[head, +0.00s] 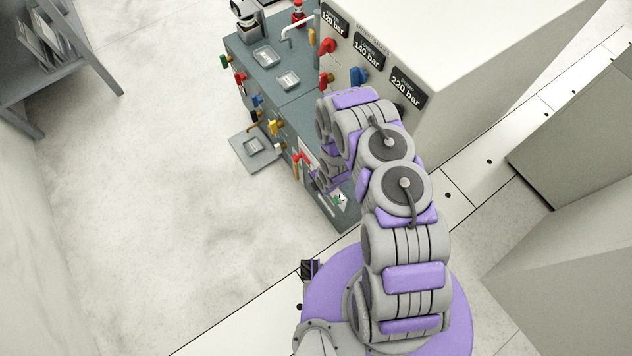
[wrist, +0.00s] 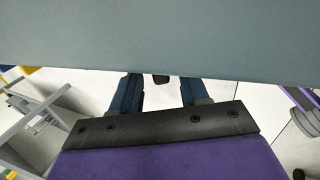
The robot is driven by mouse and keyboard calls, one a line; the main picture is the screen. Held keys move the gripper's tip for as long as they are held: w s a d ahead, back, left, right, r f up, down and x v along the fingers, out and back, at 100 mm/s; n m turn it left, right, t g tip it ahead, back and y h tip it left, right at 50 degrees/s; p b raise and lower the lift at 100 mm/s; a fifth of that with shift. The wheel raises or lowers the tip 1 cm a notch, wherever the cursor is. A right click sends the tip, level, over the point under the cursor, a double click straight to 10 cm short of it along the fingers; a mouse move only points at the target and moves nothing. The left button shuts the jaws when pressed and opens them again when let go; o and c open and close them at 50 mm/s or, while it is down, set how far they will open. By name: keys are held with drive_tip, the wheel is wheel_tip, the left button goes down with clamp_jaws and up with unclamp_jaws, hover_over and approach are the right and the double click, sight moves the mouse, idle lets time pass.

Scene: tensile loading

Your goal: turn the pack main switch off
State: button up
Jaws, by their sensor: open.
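The blue-grey bench cabinet (head: 290,120) carries several coloured handles and knobs on its front. A red handle (head: 302,159) on the front is close to my gripper, but I cannot tell whether it is the pack main switch. No label for that switch is readable. A flat blue-grey surface (wrist: 160,40) fills the top of the wrist view and hides the fingertips. In the head view my arm largely hides the gripper at the cabinet's near end.
A pale cabinet (head: 450,45) on the right has gauge labels with red (head: 327,46) and blue (head: 358,76) knobs. A grey tray (head: 254,148) juts out left of the bench. A grey shelf stand (head: 50,60) is far left. The floor between is clear.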

drive_tip(key=p+v, duration=0.3)
drive_tip(key=v, duration=1.2)
drive_tip(key=shift+a+r, duration=0.1)
drive_tip(key=shift+r, duration=0.05)
drive_tip(key=shift+c, duration=0.2)
